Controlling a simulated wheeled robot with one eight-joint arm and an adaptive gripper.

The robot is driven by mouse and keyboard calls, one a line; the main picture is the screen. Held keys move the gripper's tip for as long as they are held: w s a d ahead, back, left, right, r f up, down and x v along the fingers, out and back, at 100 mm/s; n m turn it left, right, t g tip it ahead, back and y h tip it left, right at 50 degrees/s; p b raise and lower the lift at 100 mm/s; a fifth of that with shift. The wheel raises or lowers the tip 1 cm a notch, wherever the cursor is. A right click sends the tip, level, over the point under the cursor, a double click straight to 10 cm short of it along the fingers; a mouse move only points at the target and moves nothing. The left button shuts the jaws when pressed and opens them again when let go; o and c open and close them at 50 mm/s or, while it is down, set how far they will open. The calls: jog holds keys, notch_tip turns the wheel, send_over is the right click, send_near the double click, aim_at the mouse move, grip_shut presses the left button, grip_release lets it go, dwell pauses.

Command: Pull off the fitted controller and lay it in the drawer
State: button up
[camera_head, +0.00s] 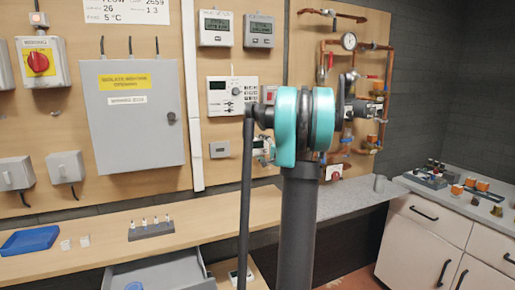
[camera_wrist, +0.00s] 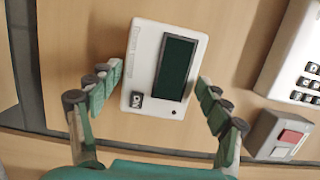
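The controller (camera_wrist: 145,60) is a white unit with a dark screen and a small button, on the wooden board in the wrist view. My gripper (camera_wrist: 160,80) is open, with green-padded fingertips on either side of the controller. Small gaps seem to separate them from its sides; contact is hard to judge. In the head view my arm hides most of the controller's spot, and my gripper (camera_head: 263,150) shows only partly beside the arm. The drawer (camera_head: 195,272) is grey and stands pulled open under the bench, with something blue inside at its left.
A keypad panel (camera_wrist: 300,60) and a grey box with a red switch (camera_wrist: 278,135) sit close right of my gripper. The wooden bench (camera_head: 100,252) holds a blue tray (camera_head: 30,240) and a small grey rack (camera_head: 151,230). Copper pipes (camera_head: 388,80) are at the right.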

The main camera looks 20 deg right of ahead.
jog(key=c, duration=0.6)
jog(key=shift+c, duration=0.2)
jog(key=shift+s, duration=0.2)
jog(key=a+v, duration=0.1)
jog(key=v, duration=0.5)
jog(key=shift+s, duration=0.4)
